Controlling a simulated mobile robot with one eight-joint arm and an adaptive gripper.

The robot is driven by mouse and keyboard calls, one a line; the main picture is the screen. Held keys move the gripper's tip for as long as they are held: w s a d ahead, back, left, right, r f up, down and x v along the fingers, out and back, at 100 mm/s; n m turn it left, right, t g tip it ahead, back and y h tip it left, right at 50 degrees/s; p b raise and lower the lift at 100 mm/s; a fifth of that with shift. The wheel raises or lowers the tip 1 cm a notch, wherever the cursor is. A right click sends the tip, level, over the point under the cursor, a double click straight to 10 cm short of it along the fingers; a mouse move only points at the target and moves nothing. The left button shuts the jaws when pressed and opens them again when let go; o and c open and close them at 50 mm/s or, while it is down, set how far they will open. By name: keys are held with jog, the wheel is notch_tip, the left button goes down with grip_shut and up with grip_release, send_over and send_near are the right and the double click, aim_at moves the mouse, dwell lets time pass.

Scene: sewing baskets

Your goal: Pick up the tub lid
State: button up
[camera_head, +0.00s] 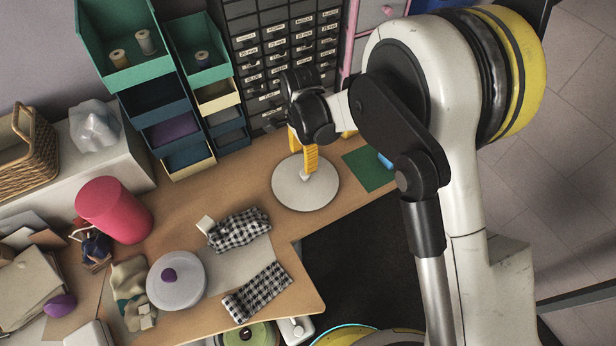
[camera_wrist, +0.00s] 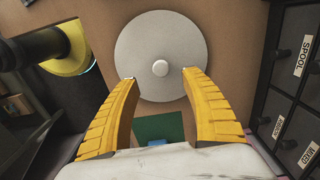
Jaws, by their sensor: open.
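A flat, round, pale grey lid with a small white knob (camera_head: 288,198) lies on the wooden desk; I take it to be the tub lid. The lid also shows in the wrist view (camera_wrist: 135,45), with its knob (camera_wrist: 160,68) near the middle. My gripper (camera_head: 304,164) points down over the lid, its yellow fingers open. In the wrist view my gripper (camera_wrist: 160,76) has its fingertips apart on either side of the knob, not visibly touching it. In the head view one finger partly hides the knob. The exact height above the lid is hard to tell.
A grey round container with a purple knob (camera_head: 190,287), a pink cylinder (camera_head: 115,210) and checked cloth (camera_head: 240,231) lie to the left. A green mat (camera_head: 370,170) lies right of the lid. Drawers (camera_head: 275,65) and stacked bins (camera_head: 180,130) stand behind.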

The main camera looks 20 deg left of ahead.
aim_at(305, 173)
jog(key=f+b, duration=0.1)
jog(key=f, duration=0.2)
jog(key=f+b, duration=0.1)
jog(key=f, duration=0.2)
jog(key=f+b, duration=0.1)
jog(key=f, duration=0.1)
jog(key=shift+w+d+f, duration=0.15)
jog(key=shift+w+f, duration=0.1)
jog(key=shift+f, duration=0.15)
jog(key=shift+r, duration=0.1)
grip_shut()
